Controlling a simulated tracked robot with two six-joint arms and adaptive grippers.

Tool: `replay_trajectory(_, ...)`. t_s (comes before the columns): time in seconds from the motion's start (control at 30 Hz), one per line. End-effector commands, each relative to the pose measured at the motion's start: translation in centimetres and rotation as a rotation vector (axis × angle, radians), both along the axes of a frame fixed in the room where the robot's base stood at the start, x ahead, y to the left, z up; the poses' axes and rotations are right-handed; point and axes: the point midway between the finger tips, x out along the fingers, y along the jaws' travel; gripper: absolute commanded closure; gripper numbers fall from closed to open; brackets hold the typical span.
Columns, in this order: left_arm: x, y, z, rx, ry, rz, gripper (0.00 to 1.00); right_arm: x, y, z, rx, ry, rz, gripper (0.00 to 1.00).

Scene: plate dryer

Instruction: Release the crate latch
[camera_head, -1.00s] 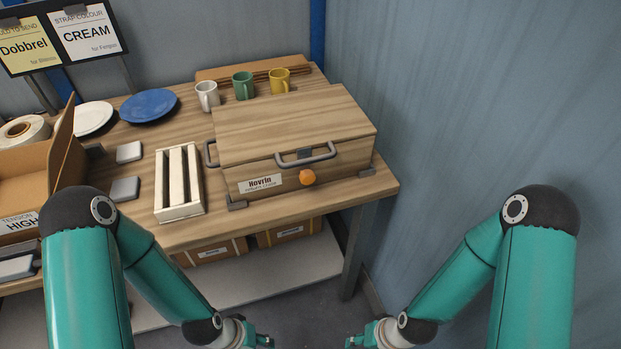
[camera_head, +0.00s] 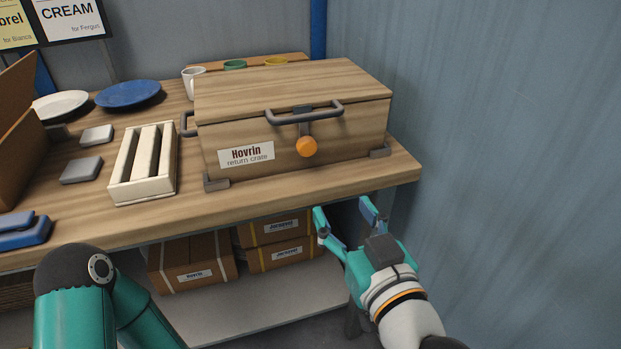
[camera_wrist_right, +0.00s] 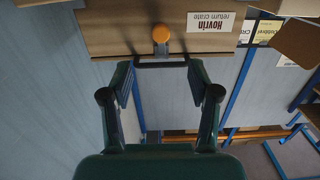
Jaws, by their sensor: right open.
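The wooden return crate (camera_head: 230,150), labelled Hovrin, stands on the table with its lid down. An orange round latch knob (camera_head: 306,147) is on its front, below a grey bar handle (camera_head: 305,114). My right gripper (camera_head: 343,212) is open and empty, in front of the table edge, lower than the knob and a little to its right. In the right wrist view the open fingers (camera_wrist_right: 160,92) point toward the crate front (camera_wrist_right: 115,30), with the orange knob (camera_wrist_right: 161,34) beyond them, apart from them. My left arm shows at lower left, but its gripper is out of view.
A cream slatted rack (camera_head: 143,165) stands left of the crate. Blue (camera_head: 128,95) and white (camera_head: 60,106) plates lie farther back. Mugs (camera_head: 193,80) stand behind the crate. Cartons (camera_head: 192,262) sit on the shelf below. A blue-grey wall (camera_head: 500,120) is on the right.

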Motion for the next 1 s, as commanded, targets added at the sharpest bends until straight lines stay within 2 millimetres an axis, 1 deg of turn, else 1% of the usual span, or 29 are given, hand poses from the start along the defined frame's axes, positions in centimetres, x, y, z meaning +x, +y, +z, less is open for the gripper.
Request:
replay_trajectory(0.03, 0.0, 0.0, -0.7, 0.0, -0.001, 0.0, 0.6, -0.5, 0.0, 0.3, 0.008, -0.028, 0.001, 0.39)
replay_trajectory(0.17, 0.0, 0.0, -0.1, 0.0, -0.001, 0.0, 0.6, -0.5, -0.1, 1.3, 0.009, -0.049, -0.005, 0.39)
replay_trajectory(0.27, 0.0, 0.0, 0.9, 0.0, -0.001, 0.0, 0.6, 0.1, 0.1, 1.6, 0.006, -0.046, -0.007, 0.39)
replay_trajectory(0.47, 0.0, 0.0, 3.7, 0.0, -0.001, 0.0, 0.6, 1.9, 0.7, 1.7, 0.007, -0.041, -0.004, 0.39)
replay_trajectory(0.5, 0.1, 0.0, 3.1, 0.0, -0.002, 0.0, 0.6, 2.7, 1.0, 1.2, 0.011, -0.043, -0.003, 0.39)
replay_trajectory(0.57, 0.0, 0.0, 2.8, 0.0, -0.001, 0.0, 0.6, 4.1, 1.4, 1.0, 0.012, -0.044, -0.004, 0.39)
replay_trajectory(0.8, 0.0, 0.0, 2.9, 0.0, 0.0, 0.0, 0.6, 9.1, 3.1, 1.1, 0.013, -0.045, -0.003, 0.39)
replay_trajectory(1.0, 0.0, 0.0, 3.2, 0.0, -0.001, 0.0, 0.6, 12.7, 4.2, 1.1, 0.013, -0.045, -0.002, 0.39)
